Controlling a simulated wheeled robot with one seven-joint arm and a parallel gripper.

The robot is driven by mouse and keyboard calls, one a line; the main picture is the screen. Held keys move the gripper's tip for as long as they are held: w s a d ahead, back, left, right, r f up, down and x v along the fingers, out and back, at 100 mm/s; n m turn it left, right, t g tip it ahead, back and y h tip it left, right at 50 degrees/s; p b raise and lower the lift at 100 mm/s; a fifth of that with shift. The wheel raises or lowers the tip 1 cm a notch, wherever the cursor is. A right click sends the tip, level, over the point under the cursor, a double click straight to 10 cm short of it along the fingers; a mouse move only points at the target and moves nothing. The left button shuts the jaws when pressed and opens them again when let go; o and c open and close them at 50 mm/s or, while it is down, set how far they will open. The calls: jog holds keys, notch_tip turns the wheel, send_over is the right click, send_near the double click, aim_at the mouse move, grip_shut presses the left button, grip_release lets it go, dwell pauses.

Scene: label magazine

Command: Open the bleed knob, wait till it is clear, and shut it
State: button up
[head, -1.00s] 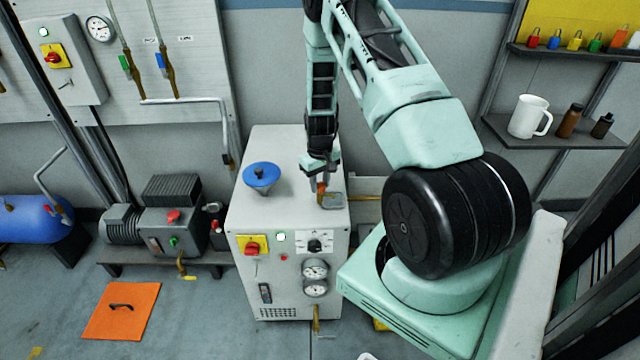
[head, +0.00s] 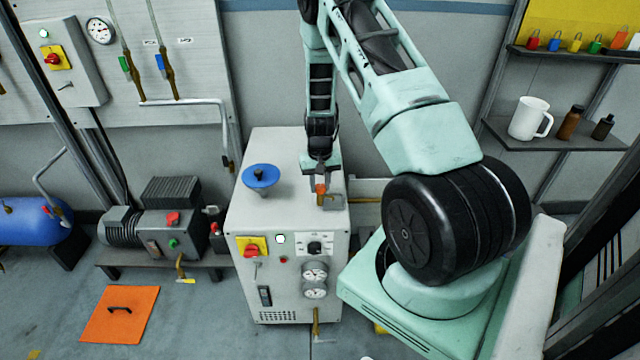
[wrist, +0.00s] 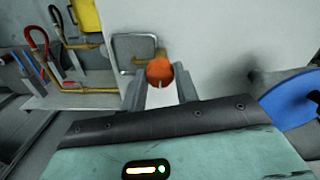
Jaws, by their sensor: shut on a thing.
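The orange bleed knob (head: 321,188) stands on the top of the pale grey cabinet (head: 285,160), near its right edge. In the wrist view the knob (wrist: 159,71) sits between the two fingertips, with a pale line on its face. My gripper (head: 321,180) comes down from above and is shut on the knob; in the wrist view its fingers (wrist: 160,90) flank it. A small metal tray (head: 332,201) lies beside the knob; in the wrist view it shows as a grey-rimmed square (wrist: 134,47). I cannot make out any flow from the bleed.
A blue funnel-shaped part (head: 261,177) stands on the cabinet top to the left. A pump (head: 165,220) stands at left. An orange mat (head: 120,315) lies on the floor.

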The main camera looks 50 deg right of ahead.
aim_at(320, 186)
jog(key=o, duration=1)
notch_tip(320, 186, up, 18)
jog(key=shift+f+b, duration=0.25)
jog(key=shift+b, duration=0.6)
jog(key=s+a+r+n, duration=0.1)
jog(key=a+r+n, duration=0.1)
jog(key=a, duration=0.8)
jog(key=s+a+r+n+y, duration=0.1)
jog(key=a+r+n, duration=0.15)
jog(key=a, duration=0.75)
jog(key=s+a+r+n, duration=0.1)
jog(key=a+n, duration=0.2)
jog(key=a, duration=0.7)
jog(key=s+a+n, duration=0.2)
jog(key=s+a, duration=0.2)
jog(key=s, duration=0.2)
jog(key=s+a+r+n, duration=0.1)
jog(key=s+a+n, duration=0.2)
jog(key=s+a, duration=0.2)
jog(key=s+a+r+n, duration=0.1)
jog(key=s+a+n, duration=0.2)
jog(key=s+a, duration=0.2)
jog(key=shift+s+r, duration=0.15)
jog(key=shift+s, duration=0.7)
jog(key=shift+s+r, duration=0.1)
jog(key=shift+s, duration=0.75)
